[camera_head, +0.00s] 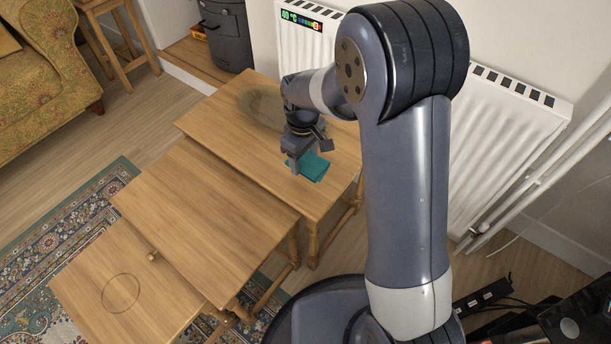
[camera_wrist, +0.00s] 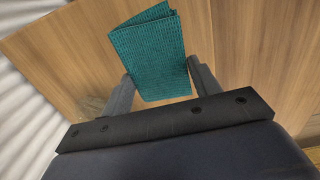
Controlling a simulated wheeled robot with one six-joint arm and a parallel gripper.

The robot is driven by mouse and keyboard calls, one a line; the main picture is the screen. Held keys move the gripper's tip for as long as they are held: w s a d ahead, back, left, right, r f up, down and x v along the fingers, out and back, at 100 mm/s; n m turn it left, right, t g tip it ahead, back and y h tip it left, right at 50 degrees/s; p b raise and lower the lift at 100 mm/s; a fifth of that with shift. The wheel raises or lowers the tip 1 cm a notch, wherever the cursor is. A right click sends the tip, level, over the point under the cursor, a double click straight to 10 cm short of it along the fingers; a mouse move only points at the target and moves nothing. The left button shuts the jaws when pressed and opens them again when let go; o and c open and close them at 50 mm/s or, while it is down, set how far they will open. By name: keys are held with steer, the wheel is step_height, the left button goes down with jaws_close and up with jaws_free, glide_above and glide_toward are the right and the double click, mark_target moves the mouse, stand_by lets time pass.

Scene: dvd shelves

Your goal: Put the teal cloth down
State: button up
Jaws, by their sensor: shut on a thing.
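The teal cloth (camera_head: 310,167) is a small folded piece with a ribbed weave. In the head view it is at my gripper (camera_head: 308,157), over the tallest wooden table (camera_head: 240,130). In the wrist view the cloth (camera_wrist: 150,50) sits between the two fingers of my gripper (camera_wrist: 158,82), which are shut on its near part. Its far part sticks out beyond the fingertips. I cannot tell whether its underside touches the tabletop. Part of the cloth is hidden by my gripper in the head view.
Two lower wooden tables (camera_head: 200,215) (camera_head: 125,285) step down to the left front, their tops bare. A white radiator (camera_head: 505,140) stands behind, at the right. A patterned sofa (camera_head: 40,85) is at the left, a rug (camera_head: 60,230) below. The tall table's top is otherwise clear.

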mark_target(305, 178)
step_height(305, 178, down, 6)
steer(key=shift+f+b, duration=0.15)
steer(key=shift+b, duration=0.85)
steer(key=o, duration=0.9)
steer(key=shift+o, duration=0.2)
step_height(305, 178, up, 12)
steer(key=p, duration=0.4)
steer(key=shift+a, duration=0.15)
